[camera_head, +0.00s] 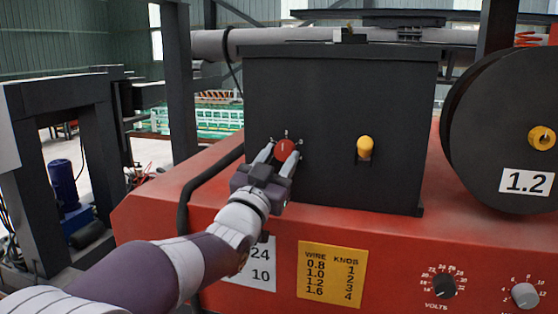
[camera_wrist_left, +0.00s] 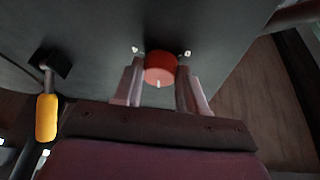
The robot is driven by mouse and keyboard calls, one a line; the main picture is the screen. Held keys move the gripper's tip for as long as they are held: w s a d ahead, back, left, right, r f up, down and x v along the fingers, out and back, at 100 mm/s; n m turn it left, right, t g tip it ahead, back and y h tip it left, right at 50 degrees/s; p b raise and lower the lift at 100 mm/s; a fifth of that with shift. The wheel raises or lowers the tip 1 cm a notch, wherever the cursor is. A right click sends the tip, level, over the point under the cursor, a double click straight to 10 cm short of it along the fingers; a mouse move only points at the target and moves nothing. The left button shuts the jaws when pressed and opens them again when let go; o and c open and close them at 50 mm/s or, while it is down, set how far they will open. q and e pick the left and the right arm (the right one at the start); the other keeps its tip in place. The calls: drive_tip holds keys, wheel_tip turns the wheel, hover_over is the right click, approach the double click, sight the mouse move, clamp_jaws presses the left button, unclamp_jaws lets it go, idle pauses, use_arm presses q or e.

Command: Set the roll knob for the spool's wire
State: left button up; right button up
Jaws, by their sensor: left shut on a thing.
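The red roll knob (camera_head: 284,149) sits on the front of a dark box, with small marks around its upper side. My left gripper (camera_head: 277,158) is shut on the knob, one finger on each side. In the left wrist view the knob (camera_wrist_left: 160,68) shows between the fingers (camera_wrist_left: 158,85), with a short white line on its rim. The spool (camera_head: 492,125) at the right carries a white label (camera_head: 526,182) reading 1.2. A yellow chart (camera_head: 331,273) pairs wire 0.8, 1.0, 1.2, 1.6 with knobs 1, 2, 3, 4. My right gripper is not in view.
A yellow-handled lever (camera_head: 364,148) sticks out of the dark box (camera_head: 330,110) to the right of the knob; it also shows in the left wrist view (camera_wrist_left: 46,117). A volts dial (camera_head: 443,286) and a grey dial (camera_head: 524,295) are on the red machine front.

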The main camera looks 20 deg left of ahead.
use_arm(q)
drive_tip(key=shift+f, duration=0.1)
drive_tip(key=shift+a+m+g+h+b, duration=0.15)
drive_tip(key=shift+m+h+b, duration=0.3)
drive_tip(key=shift+m, duration=0.45)
drive_tip(key=shift+m+g+h+b, duration=0.15)
drive_tip(key=shift+m+h+b, duration=0.3)
drive_tip(key=shift+m, duration=1.05)
drive_tip(key=shift+a+m+g+h, duration=0.1)
drive_tip(key=shift+m+g+h, duration=0.6)
drive_tip(key=shift+m, duration=0.5)
drive_tip(key=m, duration=0.2)
drive_tip(key=m+g+p, duration=0.1)
drive_tip(key=m, duration=0.1)
drive_tip(key=shift+a+r+g+h, duration=0.1)
drive_tip(key=shift+r+g+h, duration=0.2)
drive_tip(key=shift+r+h, duration=0.1)
drive_tip(key=shift+m+g+p, duration=0.6)
drive_tip(key=shift+m+p, duration=0.25)
drive_tip(key=shift+m, duration=0.75)
drive_tip(key=shift+f+m, duration=0.1)
drive_tip(key=shift+m, duration=0.2)
